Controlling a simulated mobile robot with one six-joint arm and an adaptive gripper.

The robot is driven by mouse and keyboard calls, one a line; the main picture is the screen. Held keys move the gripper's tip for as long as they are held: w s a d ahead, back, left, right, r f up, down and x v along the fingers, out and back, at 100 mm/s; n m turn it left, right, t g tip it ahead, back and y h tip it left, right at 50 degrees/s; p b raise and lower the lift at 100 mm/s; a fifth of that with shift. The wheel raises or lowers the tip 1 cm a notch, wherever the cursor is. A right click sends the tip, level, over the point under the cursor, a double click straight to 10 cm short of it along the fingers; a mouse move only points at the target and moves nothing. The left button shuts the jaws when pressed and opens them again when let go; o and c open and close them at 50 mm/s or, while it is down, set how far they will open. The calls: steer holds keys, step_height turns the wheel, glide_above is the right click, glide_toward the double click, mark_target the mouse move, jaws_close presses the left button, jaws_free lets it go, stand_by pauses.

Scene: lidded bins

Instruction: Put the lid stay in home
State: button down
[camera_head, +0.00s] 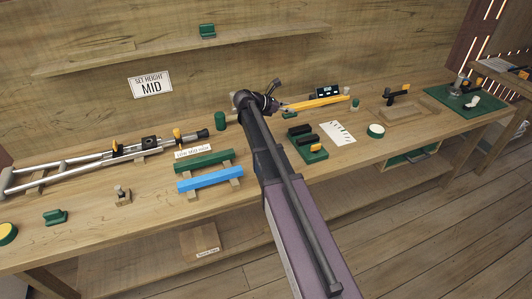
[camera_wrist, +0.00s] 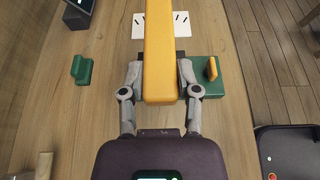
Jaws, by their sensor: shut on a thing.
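My gripper (camera_head: 272,103) is shut on a long yellow bar (camera_head: 315,102). In the wrist view the bar (camera_wrist: 160,45) runs straight away between the two grey fingers (camera_wrist: 160,78), which touch its sides near its close end. In the head view the bar reaches right from my gripper, above the bench. No part is labelled lid stay or home, so I cannot tell which things these are. A green base (camera_head: 308,153) with black bars and a yellow knob lies just below and right of my gripper; in the wrist view a green block (camera_wrist: 207,92) with a yellow knob is right of the bar.
A black display (camera_head: 327,90) stands behind the bar. A white card (camera_head: 337,133) lies on the bench right of the green base. A green bar (camera_head: 204,160), a blue bar (camera_head: 209,178) and a metal crutch (camera_head: 80,170) lie to the left. The bench front edge is close.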

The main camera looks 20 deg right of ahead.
steer(key=shift+r+p, duration=0.85)
steer(key=shift+r, duration=0.5)
steer(key=shift+a, duration=0.1)
